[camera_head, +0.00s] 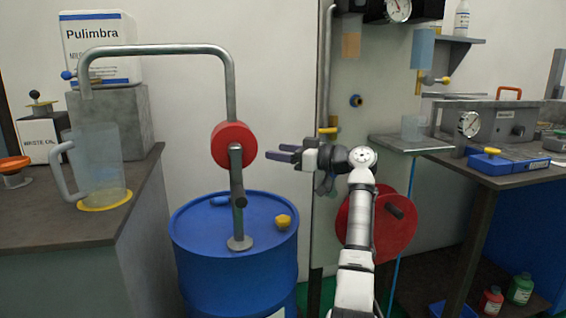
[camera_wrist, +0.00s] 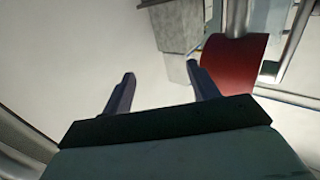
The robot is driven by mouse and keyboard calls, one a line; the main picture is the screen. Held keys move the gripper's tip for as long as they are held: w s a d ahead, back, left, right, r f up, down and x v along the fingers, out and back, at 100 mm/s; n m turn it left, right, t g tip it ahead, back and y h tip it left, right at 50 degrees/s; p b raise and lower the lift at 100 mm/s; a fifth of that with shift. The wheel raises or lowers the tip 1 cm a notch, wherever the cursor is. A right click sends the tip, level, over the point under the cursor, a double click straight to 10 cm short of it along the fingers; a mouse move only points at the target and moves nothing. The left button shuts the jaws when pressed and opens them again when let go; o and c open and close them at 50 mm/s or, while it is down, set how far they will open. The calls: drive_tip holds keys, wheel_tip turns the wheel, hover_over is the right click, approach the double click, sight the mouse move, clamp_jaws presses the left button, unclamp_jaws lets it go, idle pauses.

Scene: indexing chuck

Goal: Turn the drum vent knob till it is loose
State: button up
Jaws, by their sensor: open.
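A blue drum (camera_head: 235,265) stands in the middle of the head view. On its top are a yellow knob (camera_head: 284,221) at the right and a low blue fitting (camera_head: 220,201) at the back left. I cannot tell for sure which is the vent knob; the yellow one looks most like a knob. My gripper (camera_head: 275,152) is open and empty, above the drum top and to the right of the red pump head (camera_head: 233,146). In the wrist view, my gripper (camera_wrist: 161,70) has its fingers apart with nothing between them; neither drum fitting shows there.
The pump's metal pipe (camera_head: 160,49) rises from the drum and arches left over a clear jug (camera_head: 98,165) on the left bench. A large red wheel (camera_head: 397,230) is right of the drum. A bench with a blue tray (camera_head: 508,164) is at the right.

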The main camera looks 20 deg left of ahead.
drive_tip(key=shift+o, duration=0.2)
drive_tip(key=m+t+h+p, duration=0.2)
drive_tip(key=m+h+p, duration=1.35)
drive_tip(key=p, duration=0.85)
approach(283, 219)
drive_tip(key=a+n+h, duration=0.1)
drive_tip(key=n, duration=0.1)
drive_tip(key=x, duration=0.8)
drive_tip(key=shift+p, duration=0.4)
drive_tip(key=shift+t, duration=0.3)
drive_tip(key=c, duration=1)
drive_tip(key=shift+o, duration=0.2)
